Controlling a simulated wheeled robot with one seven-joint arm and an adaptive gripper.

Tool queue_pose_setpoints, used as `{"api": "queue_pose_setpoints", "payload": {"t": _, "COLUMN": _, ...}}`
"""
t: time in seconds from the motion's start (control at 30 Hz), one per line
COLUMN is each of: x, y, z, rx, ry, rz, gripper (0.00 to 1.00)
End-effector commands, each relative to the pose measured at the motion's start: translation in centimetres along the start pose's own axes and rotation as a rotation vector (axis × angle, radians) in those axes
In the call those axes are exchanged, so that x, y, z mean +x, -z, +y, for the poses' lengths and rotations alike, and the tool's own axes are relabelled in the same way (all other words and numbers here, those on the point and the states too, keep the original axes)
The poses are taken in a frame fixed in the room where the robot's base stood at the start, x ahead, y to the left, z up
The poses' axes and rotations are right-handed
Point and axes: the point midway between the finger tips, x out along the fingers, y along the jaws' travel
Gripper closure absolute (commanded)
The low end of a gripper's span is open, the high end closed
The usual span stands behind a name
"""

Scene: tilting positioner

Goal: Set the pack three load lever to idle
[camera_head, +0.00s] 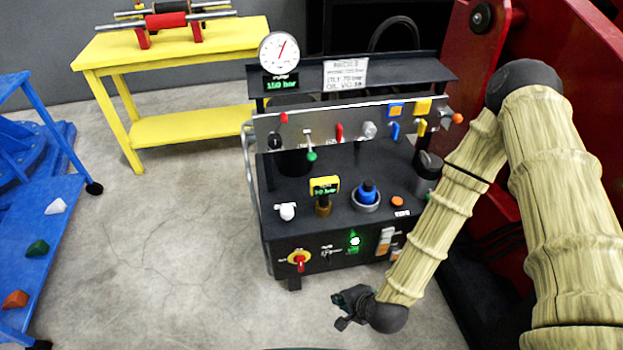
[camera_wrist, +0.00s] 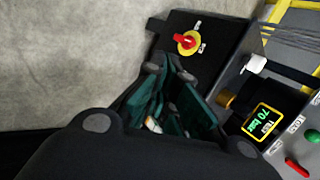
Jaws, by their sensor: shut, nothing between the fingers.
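The hydraulic power pack (camera_head: 340,220) is a black cart with a grey upper panel (camera_head: 350,118). The panel carries a green-knobbed lever (camera_head: 311,155), a red lever (camera_head: 339,133), a blue lever (camera_head: 395,130) and a yellow lever (camera_head: 422,127). I cannot read which of them is the pack three load lever. My gripper (camera_head: 345,306) is shut and empty, low in front of the cart and apart from it. In the wrist view my gripper (camera_wrist: 168,72) is near the cart's front face, with a red-and-yellow rotary switch (camera_wrist: 187,42) beyond its fingertips.
The cart also has a pressure gauge (camera_head: 279,52), a small yellow display (camera_head: 324,187), a blue knob (camera_head: 367,192) and a metal side rail (camera_head: 250,190). A yellow table (camera_head: 190,128) stands behind left, a blue frame (camera_head: 40,225) far left, red machinery (camera_head: 480,120) right. Floor left of the cart is clear.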

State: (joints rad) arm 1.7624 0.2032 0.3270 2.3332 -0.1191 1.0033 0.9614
Motion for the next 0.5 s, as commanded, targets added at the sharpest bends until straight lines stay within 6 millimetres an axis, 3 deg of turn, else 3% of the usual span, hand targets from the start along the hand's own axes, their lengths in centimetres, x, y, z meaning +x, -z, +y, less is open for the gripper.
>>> {"api": "queue_pose_setpoints", "payload": {"t": 0.03, "x": 1.3, "y": -0.1, "z": -1.1, "rx": 0.069, "ry": 0.045, "rz": -0.001, "gripper": 1.0}}
{"api": "queue_pose_setpoints", "payload": {"t": 0.2, "x": 3.5, "y": -0.4, "z": -5.7, "rx": 0.318, "ry": 0.188, "rz": -0.022, "gripper": 1.0}}
{"api": "queue_pose_setpoints", "payload": {"t": 0.5, "x": 5.4, "y": -0.1, "z": -14.2, "rx": 0.761, "ry": 0.439, "rz": -0.123, "gripper": 1.0}}
